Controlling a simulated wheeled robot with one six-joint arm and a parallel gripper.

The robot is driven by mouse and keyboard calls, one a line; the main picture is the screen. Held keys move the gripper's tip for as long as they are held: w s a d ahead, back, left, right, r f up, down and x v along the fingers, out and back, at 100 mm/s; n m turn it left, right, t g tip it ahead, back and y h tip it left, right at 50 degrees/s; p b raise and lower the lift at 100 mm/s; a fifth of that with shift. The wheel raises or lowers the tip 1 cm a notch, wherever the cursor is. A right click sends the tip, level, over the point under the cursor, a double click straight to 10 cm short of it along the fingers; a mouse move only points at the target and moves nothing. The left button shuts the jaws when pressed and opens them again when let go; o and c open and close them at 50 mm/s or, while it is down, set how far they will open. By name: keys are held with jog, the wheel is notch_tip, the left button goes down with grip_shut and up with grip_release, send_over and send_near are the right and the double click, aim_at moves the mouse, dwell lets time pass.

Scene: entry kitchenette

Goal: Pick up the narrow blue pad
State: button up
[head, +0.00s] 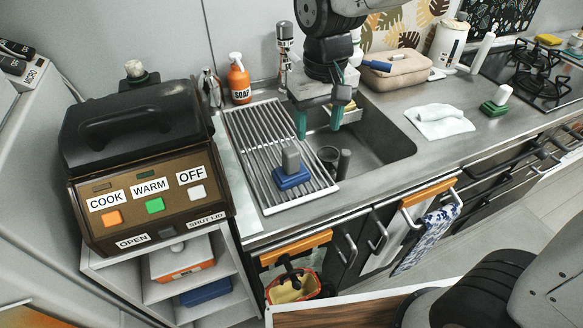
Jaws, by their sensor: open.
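A blue pad (291,178) with an upright grey grip on top sits on the metal drying rack (263,150) in the head view. It looks like the narrow blue pad. My gripper (319,120) is open and empty, with its green fingertips pointing down. It hangs above the rack's right side and the sink, beyond the pad in the picture and apart from it. A green pad with a white grip (496,101) stands on the counter at the right. Another flat blue thing (376,65) lies on a beige case at the back.
The sink (385,140) holds a dark cup (328,156). A black cooker (140,165) stands left of the rack, with an orange soap bottle (239,82) and tap behind. A white cloth (440,120) lies right of the sink. Bare counter surrounds the cloth.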

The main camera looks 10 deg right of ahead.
aim_at(291, 150)
jog(key=shift+n, duration=0.4)
jog(key=a+f, duration=0.1)
jog(key=w+a+f, duration=0.1)
jog(key=a, duration=0.1)
jog(key=w+a+f, duration=0.1)
jog(key=a, duration=0.1)
jog(key=shift+f, duration=0.3)
jog(key=shift+a+f, duration=0.1)
jog(key=shift+f, duration=0.3)
notch_tip(291, 150, down, 7)
jog(key=shift+f, duration=0.1)
jog(key=shift+c, duration=0.3)
jog(key=c, duration=1)
